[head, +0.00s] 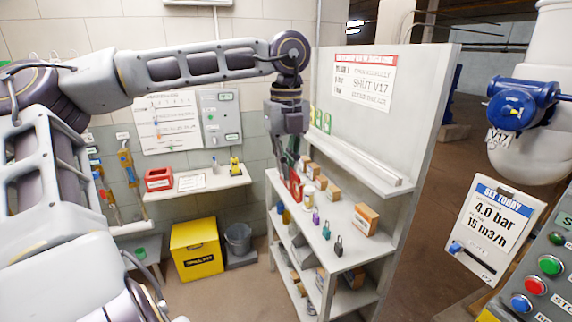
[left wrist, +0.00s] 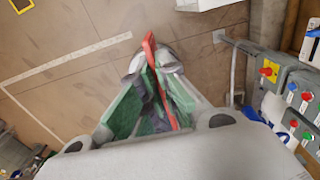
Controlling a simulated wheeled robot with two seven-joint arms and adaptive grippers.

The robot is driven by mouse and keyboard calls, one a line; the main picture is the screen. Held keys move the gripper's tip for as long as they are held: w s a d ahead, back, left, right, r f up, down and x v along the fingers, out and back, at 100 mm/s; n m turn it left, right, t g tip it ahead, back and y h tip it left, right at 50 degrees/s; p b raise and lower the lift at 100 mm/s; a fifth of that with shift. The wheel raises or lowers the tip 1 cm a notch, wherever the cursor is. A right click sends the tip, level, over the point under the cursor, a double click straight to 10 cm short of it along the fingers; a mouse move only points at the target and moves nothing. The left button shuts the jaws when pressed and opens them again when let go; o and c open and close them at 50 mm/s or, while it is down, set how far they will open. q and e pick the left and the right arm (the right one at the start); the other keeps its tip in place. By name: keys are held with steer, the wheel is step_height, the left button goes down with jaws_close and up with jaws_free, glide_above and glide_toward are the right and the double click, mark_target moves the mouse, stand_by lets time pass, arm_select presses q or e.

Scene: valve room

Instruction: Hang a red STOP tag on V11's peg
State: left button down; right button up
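My left gripper (head: 294,190) hangs pointing down in front of the shelf unit in the head view. In the left wrist view its green-padded fingers (left wrist: 153,95) are closed around a thin red piece (left wrist: 149,48), seen edge-on, which looks like a red tag. Red also shows at the fingertips in the head view. Any lettering on it cannot be read. I see no valve or peg marked V11. A blue valve (head: 514,106) at the right carries a V17 label. My right gripper is not in view.
The shelf unit (head: 355,262) holds small boxes, padlocks (head: 339,246) and bottles. Green tags (head: 320,119) hang on its back panel. A yellow bin (head: 197,250) and a grey bucket (head: 238,239) stand at left. A SET TODAY board (head: 492,228) and a button panel (head: 540,285) are at right.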

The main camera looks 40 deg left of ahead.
arm_select(q)
steer(key=shift+s+m, duration=0.1)
steer(key=shift+m, duration=0.8)
